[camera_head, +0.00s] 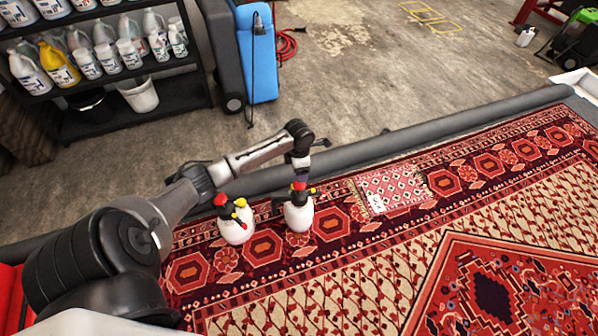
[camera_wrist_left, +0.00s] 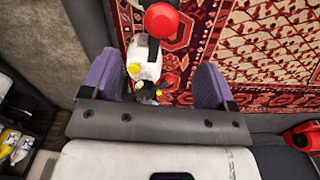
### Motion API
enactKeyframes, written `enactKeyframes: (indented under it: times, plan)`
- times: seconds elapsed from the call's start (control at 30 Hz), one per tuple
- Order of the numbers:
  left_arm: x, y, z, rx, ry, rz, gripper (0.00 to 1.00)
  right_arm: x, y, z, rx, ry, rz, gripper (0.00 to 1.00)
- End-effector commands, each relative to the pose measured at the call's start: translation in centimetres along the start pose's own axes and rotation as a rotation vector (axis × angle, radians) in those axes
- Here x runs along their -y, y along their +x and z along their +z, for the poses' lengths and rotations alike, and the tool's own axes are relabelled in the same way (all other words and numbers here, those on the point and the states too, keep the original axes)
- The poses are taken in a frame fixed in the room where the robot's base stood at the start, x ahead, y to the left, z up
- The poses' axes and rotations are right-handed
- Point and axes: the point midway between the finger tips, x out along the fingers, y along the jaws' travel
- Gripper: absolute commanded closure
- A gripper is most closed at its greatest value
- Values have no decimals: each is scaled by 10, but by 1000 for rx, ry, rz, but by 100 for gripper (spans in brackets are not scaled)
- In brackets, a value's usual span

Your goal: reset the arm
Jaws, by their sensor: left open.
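My left arm reaches in from the left in the head view. My right gripper is out of view.
A grey padded edge (camera_head: 420,138) borders the rug. A shelf of jugs (camera_head: 100,92) and a blue case (camera_head: 257,55) stand beyond.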

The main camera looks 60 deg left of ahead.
Motion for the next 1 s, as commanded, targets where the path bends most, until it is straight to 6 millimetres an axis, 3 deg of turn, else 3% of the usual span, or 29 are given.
enactKeyframes:
  times: [0.2, 0.63, 0.77, 1.0]
  plan:
    - [0, -18, 0, 1, -1, 0, 20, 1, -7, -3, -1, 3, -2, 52]
    - [0, -20, 0, 0, 54, 0, 20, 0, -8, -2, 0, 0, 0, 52]
    - [0, -20, 0, 1, 248, 0, 20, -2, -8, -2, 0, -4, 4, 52]
    - [-6, -21, -1, -22, 859, 34, 20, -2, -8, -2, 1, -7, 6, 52]
